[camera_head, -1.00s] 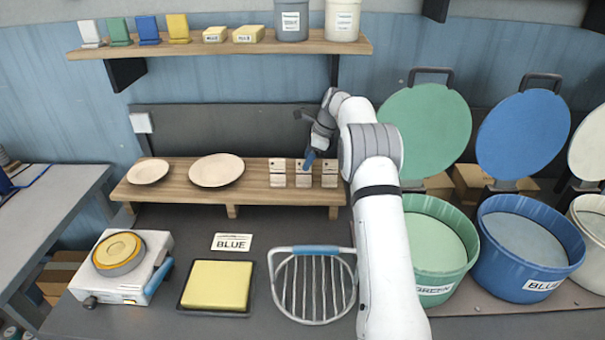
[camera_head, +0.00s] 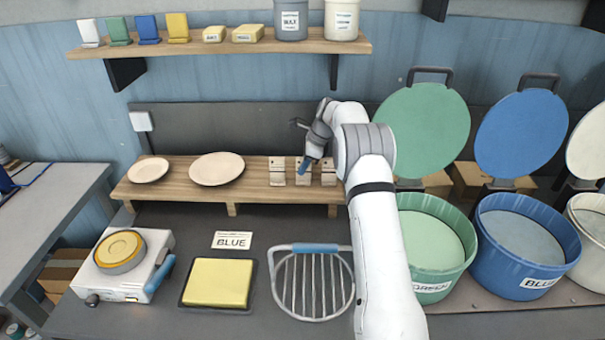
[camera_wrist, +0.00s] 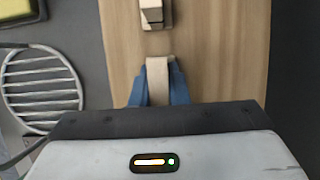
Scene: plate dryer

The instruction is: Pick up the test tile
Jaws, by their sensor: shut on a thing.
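Three pale test tiles stand in a row at the right of the wooden bench shelf. They are the left tile (camera_head: 277,171), the middle tile (camera_head: 303,180) and the right tile (camera_head: 328,173). My gripper (camera_head: 304,167) is down at the middle tile, its blue fingers shut on the tile's upper part. In the wrist view, the blue fingers of my gripper (camera_wrist: 159,92) close on both sides of the pale held tile (camera_wrist: 158,70). The left tile (camera_wrist: 152,14) shows beyond it, apart from the fingers. The held tile's lower end is hidden in the wrist view.
The wooden shelf (camera_head: 190,201) also bears two cream plates, the larger (camera_head: 217,169) and the smaller (camera_head: 148,170). In front are a wire rack (camera_head: 313,285), a yellow pad (camera_head: 218,283) and a BLUE card (camera_head: 232,240). Green (camera_head: 432,275) and blue (camera_head: 527,270) tubs stand right of my arm.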

